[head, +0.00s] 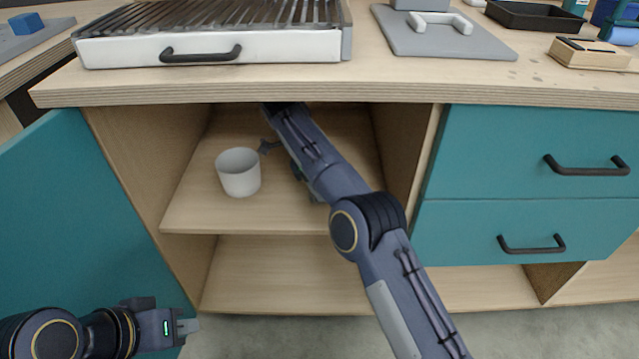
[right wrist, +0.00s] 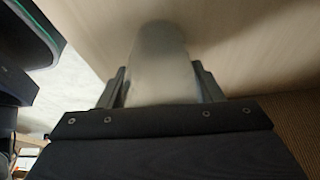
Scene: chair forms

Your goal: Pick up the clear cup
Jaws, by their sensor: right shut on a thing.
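A clear, greyish see-through cup (right wrist: 163,65) stands between the two dark fingers of my right gripper (right wrist: 162,88) in the right wrist view. The fingers are shut on its sides. In the head view my right arm reaches into the open cabinet, and its forearm hides most of the right gripper and the clear cup. A dark finger part shows just right of a white cup (head: 238,174), which stands upright on the upper shelf, apart from it. My left gripper (head: 187,328) is at the lower left, outside the cabinet; its finger gap is not clear.
The upper shelf (head: 195,215) has side walls close to my right arm and the countertop (head: 400,88) above. An open teal door (head: 80,200) stands at the left. Teal drawers (head: 490,150) with dark handles are at the right. A grill (head: 210,50) sits on the countertop.

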